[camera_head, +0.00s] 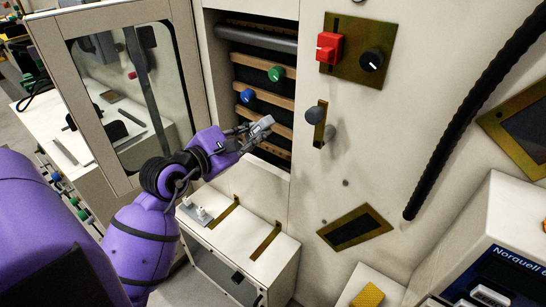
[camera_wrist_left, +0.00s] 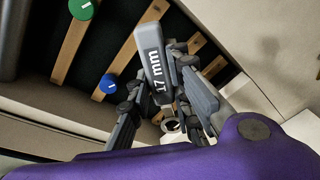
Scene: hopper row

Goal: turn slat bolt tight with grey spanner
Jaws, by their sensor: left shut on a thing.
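My left gripper (camera_head: 243,134) is shut on the grey spanner (camera_head: 262,126), just in front of the wooden slats (camera_head: 265,103) in the open hatch. In the left wrist view the spanner (camera_wrist_left: 154,62) carries the mark "17 mm" and sticks out from between the fingers (camera_wrist_left: 160,98). A grey ring (camera_wrist_left: 170,125) shows low between the fingers. A green round head (camera_head: 276,74) and a blue round head (camera_head: 247,96) sit on slats above the spanner. No plain slat bolt can be made out; the gripper and spanner cover part of the lower slats. My right gripper is not in view.
A windowed door (camera_head: 90,100) stands open at the left. Right of the hatch are a knob handle (camera_head: 315,115), a red switch (camera_head: 330,48) and a black dial (camera_head: 372,60). A white cabinet top (camera_head: 250,215) lies below. A black hose (camera_head: 470,110) hangs at the right.

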